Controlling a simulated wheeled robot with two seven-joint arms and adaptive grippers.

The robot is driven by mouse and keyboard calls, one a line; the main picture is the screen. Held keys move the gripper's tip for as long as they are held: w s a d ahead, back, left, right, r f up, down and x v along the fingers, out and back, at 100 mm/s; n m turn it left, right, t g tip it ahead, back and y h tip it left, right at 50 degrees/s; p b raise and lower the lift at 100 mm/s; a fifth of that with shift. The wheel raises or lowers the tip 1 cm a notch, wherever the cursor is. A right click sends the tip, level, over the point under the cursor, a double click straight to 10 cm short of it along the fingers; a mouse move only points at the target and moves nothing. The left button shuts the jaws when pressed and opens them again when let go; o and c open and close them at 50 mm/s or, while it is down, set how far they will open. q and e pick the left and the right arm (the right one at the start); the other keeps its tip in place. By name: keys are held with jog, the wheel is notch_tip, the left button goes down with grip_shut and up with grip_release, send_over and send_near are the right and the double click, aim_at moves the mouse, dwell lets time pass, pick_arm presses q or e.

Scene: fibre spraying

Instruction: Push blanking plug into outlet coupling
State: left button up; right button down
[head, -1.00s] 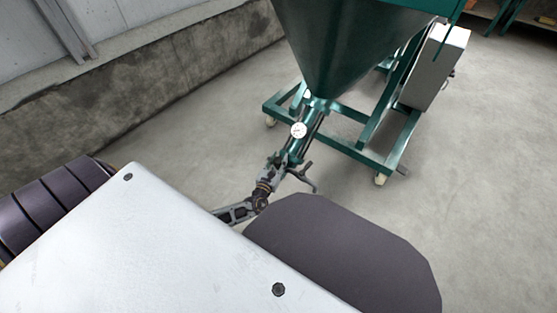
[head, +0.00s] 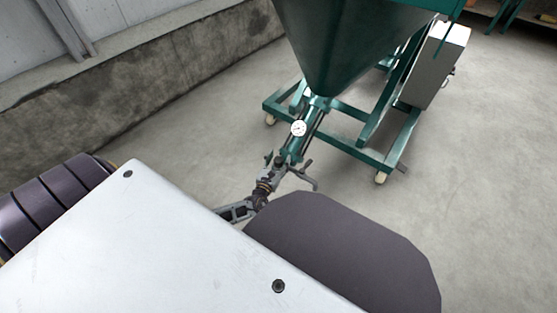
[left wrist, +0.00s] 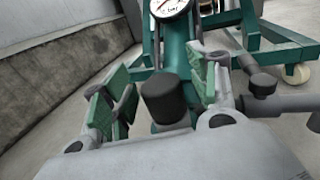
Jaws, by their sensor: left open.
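A black blanking plug (left wrist: 165,97) is at the near end of the green outlet pipe in the left wrist view. Its round end faces me, and it hides the mouth of the outlet coupling, so I cannot tell how deep it sits. My left gripper (left wrist: 158,82) is open, with one green-padded finger on each side of the plug and visible gaps between. In the head view, my left gripper (head: 280,163) is at the lower end of the outlet pipe (head: 293,145); the plug is too small to make out there. My right gripper is not in view.
A grey lever (left wrist: 262,85) sticks out right of the pipe end, close to my right-hand finger. A pressure gauge (head: 298,128) sits on the pipe below the green hopper (head: 345,45). The wheeled green frame (head: 345,155) stands behind. Concrete floor (head: 475,190) is clear at right.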

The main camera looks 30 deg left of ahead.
pick_arm(q)
jog(key=shift+s, duration=0.1)
jog(key=s+d, duration=0.2)
jog(key=s, duration=0.9)
jog(key=shift+s, duration=0.3)
jog(key=shift+d, duration=0.1)
dwell(1.1)
